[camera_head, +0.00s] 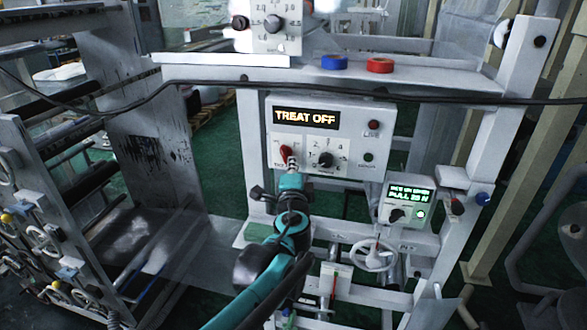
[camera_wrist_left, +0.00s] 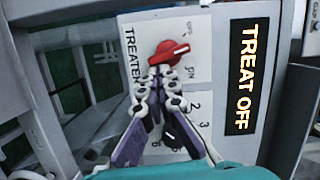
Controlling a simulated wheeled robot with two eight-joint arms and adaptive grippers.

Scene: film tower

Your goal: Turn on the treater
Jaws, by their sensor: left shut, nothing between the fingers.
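The treater panel (camera_head: 350,120) is a light box with a lit display (camera_head: 306,117) reading "TREAT OFF". Its red switch knob (camera_head: 285,153) sits at the left below the display. The knob also shows in the left wrist view (camera_wrist_left: 172,52), lying between the "OFF" and "ON" marks, its pointer toward the right of that picture. My left gripper (camera_head: 290,165) is shut and empty, with its fingertips (camera_wrist_left: 160,72) right at the knob's edge. I cannot tell if they touch it. A black dial (camera_head: 326,159) sits to the right of the knob. My right gripper is not in view.
A small panel (camera_head: 407,203) reading "PULL 25 N" stands at lower right, above a white handwheel (camera_head: 374,255). A black cable (camera_head: 340,91) crosses above the treater panel. Blue (camera_head: 334,62) and red (camera_head: 380,65) rolls lie on the beam above.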

